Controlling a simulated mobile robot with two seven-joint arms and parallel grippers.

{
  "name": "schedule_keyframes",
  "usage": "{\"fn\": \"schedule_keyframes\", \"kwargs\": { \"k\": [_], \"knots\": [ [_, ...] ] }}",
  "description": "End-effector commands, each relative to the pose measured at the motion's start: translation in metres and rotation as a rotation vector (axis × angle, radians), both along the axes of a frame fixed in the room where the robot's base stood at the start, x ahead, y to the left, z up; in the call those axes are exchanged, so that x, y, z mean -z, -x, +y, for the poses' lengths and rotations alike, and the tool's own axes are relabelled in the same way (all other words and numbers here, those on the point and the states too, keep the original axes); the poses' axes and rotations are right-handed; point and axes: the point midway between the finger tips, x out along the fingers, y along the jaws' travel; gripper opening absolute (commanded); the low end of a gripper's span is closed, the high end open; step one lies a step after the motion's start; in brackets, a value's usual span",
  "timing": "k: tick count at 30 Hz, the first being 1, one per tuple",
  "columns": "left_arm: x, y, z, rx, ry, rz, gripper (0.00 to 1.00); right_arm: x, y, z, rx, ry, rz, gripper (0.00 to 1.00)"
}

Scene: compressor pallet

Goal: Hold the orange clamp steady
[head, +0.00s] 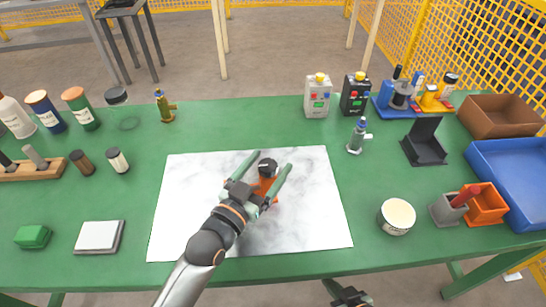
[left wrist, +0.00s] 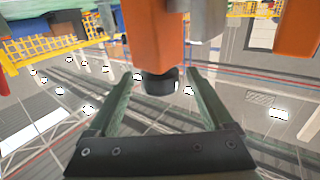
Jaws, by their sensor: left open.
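The orange clamp (head: 266,187) stands on the white marbled mat (head: 185,215), with a black round part at its top. My left gripper (head: 273,160) reaches over it from the front, its two green fingers open on either side of the clamp. In the left wrist view the orange clamp (left wrist: 155,40) and its black end lie between the spread fingers (left wrist: 161,76), with gaps visible on both sides. Part of the clamp is hidden by my gripper in the head view. My right gripper (head: 350,296) shows only partly at the bottom edge, off the table.
The mat is otherwise clear. To its right are a white tub (head: 396,216), a small bottle (head: 357,136), a black holder (head: 425,142) and a blue tray (head: 510,170). Bottles and jars (head: 80,108) stand at the left. Two button boxes (head: 318,97) stand at the back.

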Motion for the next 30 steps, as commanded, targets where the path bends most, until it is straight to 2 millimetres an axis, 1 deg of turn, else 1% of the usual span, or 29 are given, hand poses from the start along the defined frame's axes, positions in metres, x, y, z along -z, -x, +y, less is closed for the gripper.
{"fn": "schedule_keyframes", "kwargs": {
  "k": [1,3,6,10,17,20,30],
  "knots": [
    [-0.001,-0.007,-0.005,0.001,0.001,-0.002,0.85,0.0,0.0,0.0,0.0,0.0,0.0,0.0],
    [0.0,-0.013,-0.009,0.0,0.001,0.0,0.85,0.001,0.0,0.0,-0.001,-0.001,0.0,0.0],
    [0.0,-0.02,-0.013,0.0,0.0,0.0,0.85,0.001,0.0,0.0,-0.001,-0.001,0.0,0.0],
    [0.0,-0.023,-0.016,0.0,0.0,0.0,0.85,0.001,0.0,0.0,-0.001,-0.001,0.0,0.0],
    [0.0,-0.024,-0.016,0.0,0.0,0.0,0.85,0.001,0.0,0.001,-0.001,-0.001,0.0,0.0],
    [0.0,-0.024,-0.016,0.0,0.0,0.0,0.76,0.001,0.0,0.001,-0.002,-0.002,0.0,0.0],
    [0.0,-0.023,-0.016,0.0,0.0,0.0,0.38,0.0,0.0,0.001,-0.002,-0.002,-0.001,0.0]
  ]
}}
